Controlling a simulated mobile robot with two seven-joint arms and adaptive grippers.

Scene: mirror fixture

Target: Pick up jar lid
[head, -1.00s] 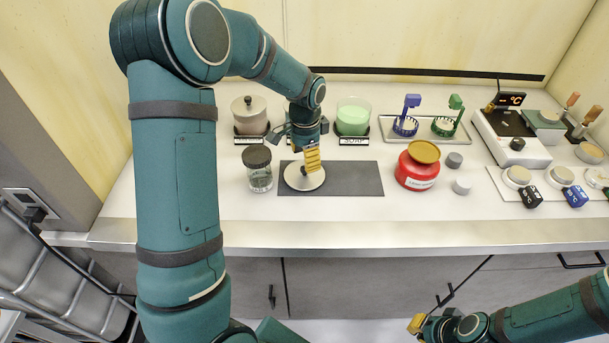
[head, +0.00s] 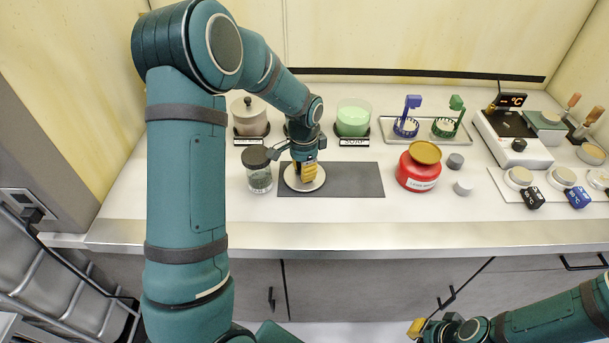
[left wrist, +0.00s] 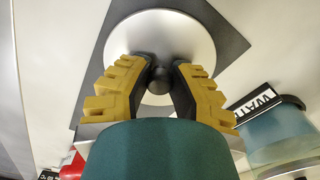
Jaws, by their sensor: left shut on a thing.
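The jar lid, a pale round disc (head: 292,181) with a small dark knob, is at the left part of a dark grey mat (head: 350,180). It also shows as a silvery disc in the left wrist view (left wrist: 150,30). My left gripper (head: 306,176) comes down from above. Its yellow-backed fingers (left wrist: 160,68) are shut on the dark knob (left wrist: 160,75) at the disc's centre. The disc looks to be at the mat's surface; I cannot tell any gap. My right gripper (head: 417,327) is at the bottom edge, apart from the counter objects; its finger opening is unclear.
A glass jar with a dark top (head: 259,170) stands close left of the disc. A red jar (head: 416,170) stands right of the mat. Behind are a beige canister (head: 250,116) and a green-filled container (head: 353,118). The mat's right part is clear.

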